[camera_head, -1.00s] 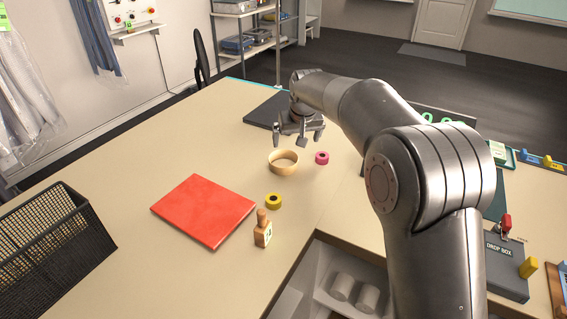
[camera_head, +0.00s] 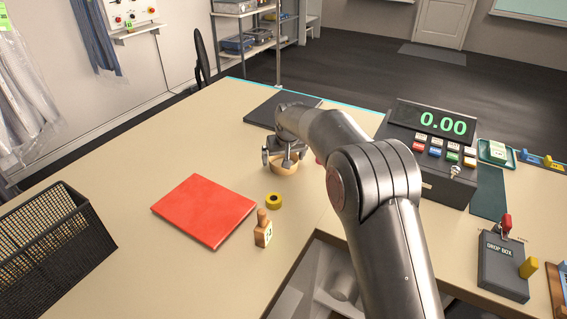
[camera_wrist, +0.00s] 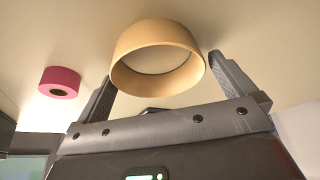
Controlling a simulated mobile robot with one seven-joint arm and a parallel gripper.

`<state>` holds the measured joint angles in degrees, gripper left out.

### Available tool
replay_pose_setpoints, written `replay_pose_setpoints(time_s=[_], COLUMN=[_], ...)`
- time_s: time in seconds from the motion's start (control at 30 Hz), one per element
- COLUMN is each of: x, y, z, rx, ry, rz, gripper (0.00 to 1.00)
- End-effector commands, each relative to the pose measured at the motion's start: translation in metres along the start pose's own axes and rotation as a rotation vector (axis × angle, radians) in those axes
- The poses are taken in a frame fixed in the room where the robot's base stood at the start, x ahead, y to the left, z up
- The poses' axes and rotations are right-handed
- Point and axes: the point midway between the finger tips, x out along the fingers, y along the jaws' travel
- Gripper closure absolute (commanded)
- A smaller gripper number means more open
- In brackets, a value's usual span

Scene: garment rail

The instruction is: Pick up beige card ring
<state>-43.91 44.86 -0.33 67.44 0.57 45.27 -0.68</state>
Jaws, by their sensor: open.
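The beige card ring (camera_head: 284,168) lies on the counter, partly covered by my gripper in the head view. It shows whole in the wrist view (camera_wrist: 157,52), a wide hollow band. My gripper (camera_head: 281,158) is open above the ring. In the wrist view its two fingers (camera_wrist: 165,82) stand on either side of the ring's lower edge. I cannot tell whether they touch it.
A pink tape roll (camera_wrist: 59,82) lies close beside the ring. A yellow tape roll (camera_head: 274,201), a wooden-handled stamp (camera_head: 263,230) and a red folder (camera_head: 204,210) lie nearer. A register (camera_head: 432,160) stands right; a black mesh basket (camera_head: 55,240) stands left.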

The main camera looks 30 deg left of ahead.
Motion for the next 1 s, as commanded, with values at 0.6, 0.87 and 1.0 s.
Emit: replay_pose_setpoints(time_s=[0.6, 0.87, 1.0], x=[0.011, 0.0109, 0.0096], y=[0.001, 0.001, 0.0011], z=[-0.0004, -0.0004, -0.0011], rx=[0.001, 0.001, 0.001], ry=[0.002, 0.001, 0.002], rz=[0.001, 0.001, 0.001], gripper=[0.25, 0.35, 0.35])
